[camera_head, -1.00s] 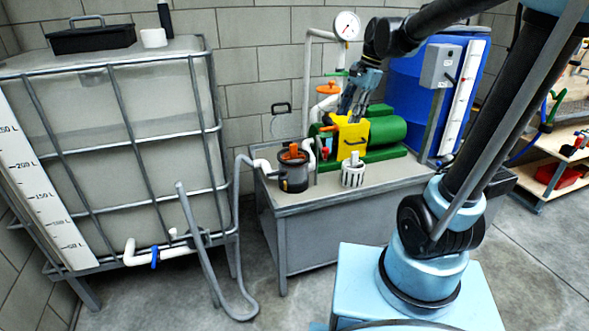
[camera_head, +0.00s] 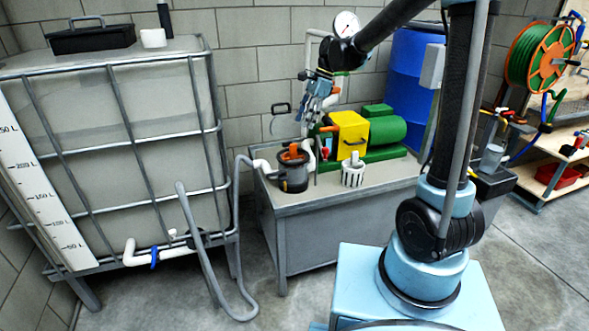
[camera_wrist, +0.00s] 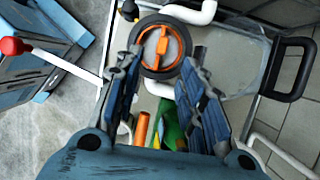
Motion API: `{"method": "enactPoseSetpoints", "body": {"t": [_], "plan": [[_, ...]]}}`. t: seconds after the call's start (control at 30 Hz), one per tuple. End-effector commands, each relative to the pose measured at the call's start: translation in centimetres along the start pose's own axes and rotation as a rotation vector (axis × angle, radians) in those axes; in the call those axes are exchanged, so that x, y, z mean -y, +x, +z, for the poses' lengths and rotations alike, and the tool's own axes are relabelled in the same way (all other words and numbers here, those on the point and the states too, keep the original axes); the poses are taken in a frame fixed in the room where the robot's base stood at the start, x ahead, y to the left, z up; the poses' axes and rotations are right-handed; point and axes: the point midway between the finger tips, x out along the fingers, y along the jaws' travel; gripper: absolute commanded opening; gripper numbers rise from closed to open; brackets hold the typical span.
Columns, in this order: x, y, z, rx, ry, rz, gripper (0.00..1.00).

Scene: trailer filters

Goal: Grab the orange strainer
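The orange strainer (camera_head: 293,153) sits inside a dark grey round pot (camera_head: 294,178) at the front left of the grey bench. In the wrist view its orange ring and crossbar handle (camera_wrist: 161,42) show from above in the pot's mouth. My gripper (camera_head: 304,120) hangs above the pot in the head view, pointing down. In the wrist view my gripper (camera_wrist: 160,62) has its two fingers spread, with nothing between them. The strainer appears between and beyond the fingertips, apart from them. The strainer's lower part is hidden in the pot.
A white slotted basket (camera_head: 353,172) stands right of the pot. A yellow box (camera_head: 350,135) and a green motor (camera_head: 388,133) lie behind it. White pipes and a black handle (camera_wrist: 287,68) are close to the pot. A large caged tank (camera_head: 120,150) stands at left.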

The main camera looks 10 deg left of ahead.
Motion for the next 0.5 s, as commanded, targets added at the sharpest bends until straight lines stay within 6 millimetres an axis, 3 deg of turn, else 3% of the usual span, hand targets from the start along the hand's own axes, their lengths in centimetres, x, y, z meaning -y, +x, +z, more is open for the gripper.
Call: {"method": "enactPoseSetpoints", "body": {"t": [0.3, 0.5], "plan": [[0.0, 5.2, 0.0, 0.000, -0.002, 0.001, 0.37], [0.0, 6.5, 0.0, 0.000, 0.000, 0.000, 0.37]]}}
